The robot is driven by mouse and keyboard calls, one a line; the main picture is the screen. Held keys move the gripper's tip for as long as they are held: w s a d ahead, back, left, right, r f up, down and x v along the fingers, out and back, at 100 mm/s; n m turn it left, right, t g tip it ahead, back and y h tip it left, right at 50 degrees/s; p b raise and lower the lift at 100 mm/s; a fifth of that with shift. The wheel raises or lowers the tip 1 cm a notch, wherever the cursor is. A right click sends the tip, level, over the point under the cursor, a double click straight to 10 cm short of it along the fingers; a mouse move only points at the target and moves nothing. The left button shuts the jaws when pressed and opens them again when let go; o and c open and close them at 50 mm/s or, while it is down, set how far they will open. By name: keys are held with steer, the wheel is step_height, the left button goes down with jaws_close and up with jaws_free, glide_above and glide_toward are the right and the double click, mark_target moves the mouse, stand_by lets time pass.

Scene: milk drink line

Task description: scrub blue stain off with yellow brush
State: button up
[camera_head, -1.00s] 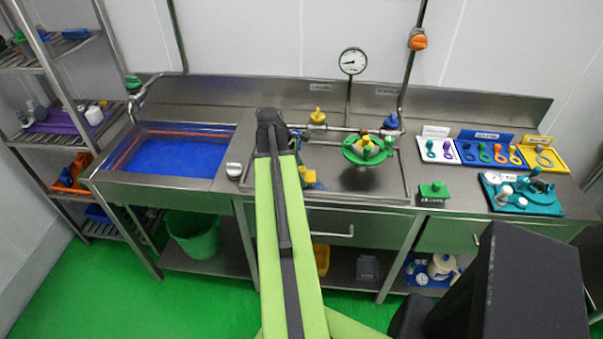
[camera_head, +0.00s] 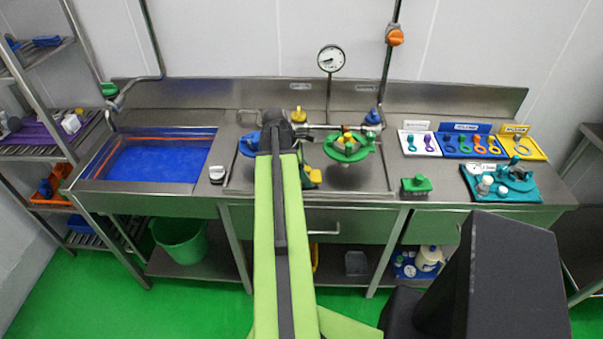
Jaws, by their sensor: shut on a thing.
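My green arm reaches over the middle of the steel counter and hides most of my gripper (camera_head: 306,166), which shows just right of the arm. A small yellow piece (camera_head: 314,176), seemingly the yellow brush, shows at the gripper, low over the counter's middle section. The jaws are shut on it, but their fingers are not clear. Whether it touches the surface cannot be told. I cannot make out a blue stain. A round blue wheel-like thing (camera_head: 250,144) shows left of the arm, partly hidden by it.
A blue-floored basin (camera_head: 150,162) is at left. A green handwheel (camera_head: 348,147) stands right of my arm. A green block (camera_head: 416,184), a teal tray (camera_head: 528,193) and coloured tool boards (camera_head: 469,144) are at right. A pressure gauge (camera_head: 331,58) rises behind.

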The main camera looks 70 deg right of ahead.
mark_target(317, 176)
steer(key=shift+s+d+f, duration=0.1)
steer(key=shift+s+d, duration=0.25)
steer(key=shift+s, duration=0.5)
steer(key=shift+s+d, duration=0.3)
steer(key=shift+s, duration=0.5)
step_height(317, 176, up, 6)
steer(key=p, duration=0.5)
steer(key=shift+p, duration=0.4)
step_height(317, 176, up, 3)
steer(key=p, duration=0.3)
